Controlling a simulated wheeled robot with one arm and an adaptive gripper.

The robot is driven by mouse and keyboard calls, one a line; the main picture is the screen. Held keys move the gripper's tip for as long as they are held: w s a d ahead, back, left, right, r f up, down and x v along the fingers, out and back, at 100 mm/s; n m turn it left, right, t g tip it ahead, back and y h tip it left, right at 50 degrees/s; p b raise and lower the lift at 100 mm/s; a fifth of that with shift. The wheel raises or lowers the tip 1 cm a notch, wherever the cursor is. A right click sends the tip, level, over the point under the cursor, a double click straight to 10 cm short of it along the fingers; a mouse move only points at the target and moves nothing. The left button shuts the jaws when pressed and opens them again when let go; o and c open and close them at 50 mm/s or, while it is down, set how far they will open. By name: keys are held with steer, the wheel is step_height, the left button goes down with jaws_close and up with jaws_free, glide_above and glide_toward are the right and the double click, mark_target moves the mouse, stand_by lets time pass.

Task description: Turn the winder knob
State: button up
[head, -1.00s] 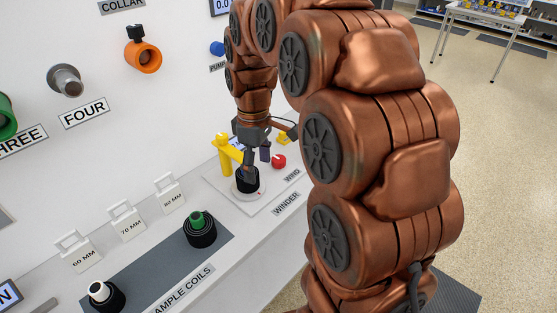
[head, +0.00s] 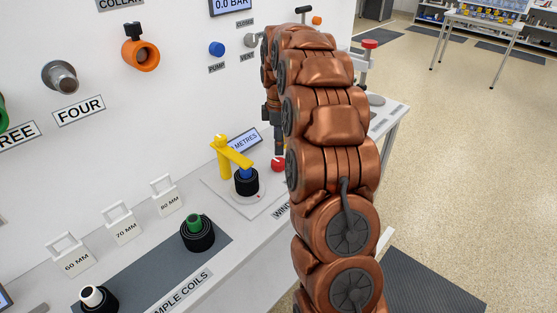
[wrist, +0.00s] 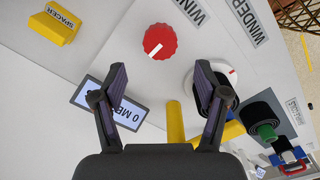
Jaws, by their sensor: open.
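The winder knob is a round red knob with a white mark. In the wrist view the knob (wrist: 160,41) lies ahead of and between my open fingertips, apart from them. In the head view the knob (head: 278,165) shows beside my arm at the right of the winder plate. My gripper (wrist: 161,75) is open and empty, pointing at the plate. In the head view my gripper (head: 278,150) is small and partly hidden, above the knob. The winder (head: 246,182) holds a black coil with a blue core under a yellow arm (head: 233,152).
A METRES display (head: 244,139) stands behind the winder. A yellow SPACER block (wrist: 55,24) lies at the wrist view's upper left. Sample coils (head: 198,233) lie on a dark mat at the bench front. White 60, 70 and 80 MM gauges (head: 120,225) stand along the wall.

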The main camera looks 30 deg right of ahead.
mark_target(278, 162)
steer(key=shift+f+p, duration=0.65)
steer(key=shift+f, duration=2.9)
steer(key=c, duration=1.2)
